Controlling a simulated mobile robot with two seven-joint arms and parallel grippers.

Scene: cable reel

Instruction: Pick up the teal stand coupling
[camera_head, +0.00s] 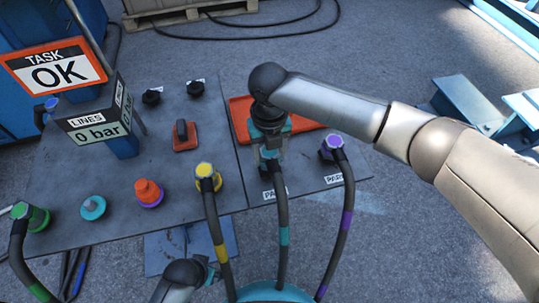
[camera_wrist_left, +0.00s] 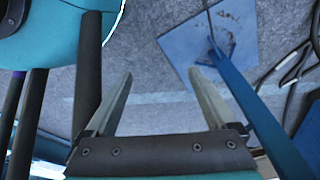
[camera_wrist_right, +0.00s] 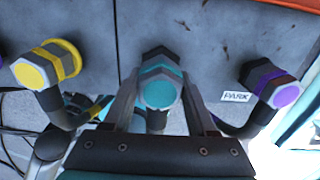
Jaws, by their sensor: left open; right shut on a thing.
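The teal stand coupling (camera_wrist_right: 160,86) sits between the two fingers of my right gripper (camera_wrist_right: 160,100) in the right wrist view, and the fingers are shut on it. In the head view my right gripper (camera_head: 268,143) comes down over the coupling from above, hiding much of it. Its hose, with a teal band (camera_head: 284,236), runs down toward the front. Whether the coupling is clear of its PARK spot cannot be told. My left gripper (camera_wrist_left: 160,100) is open and empty over the floor in the left wrist view.
A yellow coupling (camera_head: 206,176) and a purple coupling (camera_head: 332,148) with hoses flank the teal one. A teal fitting (camera_head: 93,207), an orange-purple fitting (camera_head: 149,193) and a green coupling (camera_head: 30,216) are on the panel's left. A sign post (camera_head: 122,145) stands behind them.

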